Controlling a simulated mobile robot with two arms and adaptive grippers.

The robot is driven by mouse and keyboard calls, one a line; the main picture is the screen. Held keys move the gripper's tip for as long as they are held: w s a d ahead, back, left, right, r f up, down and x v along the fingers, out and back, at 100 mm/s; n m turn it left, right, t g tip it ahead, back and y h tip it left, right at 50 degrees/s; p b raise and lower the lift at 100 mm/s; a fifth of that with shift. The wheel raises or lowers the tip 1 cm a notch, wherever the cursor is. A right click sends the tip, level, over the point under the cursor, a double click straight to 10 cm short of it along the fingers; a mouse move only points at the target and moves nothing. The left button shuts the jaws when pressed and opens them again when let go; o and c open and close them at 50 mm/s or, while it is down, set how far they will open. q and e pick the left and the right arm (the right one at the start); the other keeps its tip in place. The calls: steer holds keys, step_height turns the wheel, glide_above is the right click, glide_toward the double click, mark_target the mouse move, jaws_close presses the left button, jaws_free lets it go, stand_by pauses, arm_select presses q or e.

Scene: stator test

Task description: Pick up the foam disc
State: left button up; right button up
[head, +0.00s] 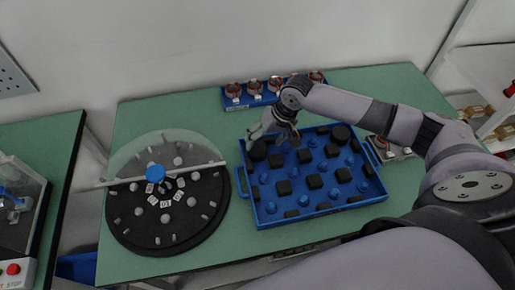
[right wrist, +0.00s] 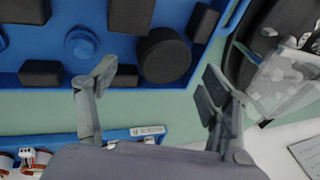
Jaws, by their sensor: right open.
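A black round foam disc (head: 258,150) sits in the back left corner of the blue tray (head: 243,183). In the right wrist view the disc (right wrist: 163,56) shows as a short dark cylinder near the tray's corner. My right gripper (head: 273,137) is at the tray's back left edge, close to the disc. In the right wrist view the gripper (right wrist: 160,80) has its fingers wide apart with nothing between them. The disc appears just beyond the fingertips, apart from them. My left gripper is not in view.
The tray holds several black blocks and blue pegs. A blue rack (head: 236,106) with copper-wound stators stands behind it. A black round turntable (head: 160,238) with a clear cover (head: 140,160) is at the left. Green table (head: 230,248) is bare before the tray.

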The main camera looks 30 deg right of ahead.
mark_target(261, 147)
steer(key=x, duration=0.3)
steer(key=shift+f+p, duration=0.3)
steer(key=shift+w+a+f, duration=0.1)
steer(key=shift+f, duration=0.05)
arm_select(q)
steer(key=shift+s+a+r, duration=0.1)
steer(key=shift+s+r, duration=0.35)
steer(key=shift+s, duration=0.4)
arm_select(e)
steer(key=shift+c, duration=0.6)
steer(key=c, duration=0.7)
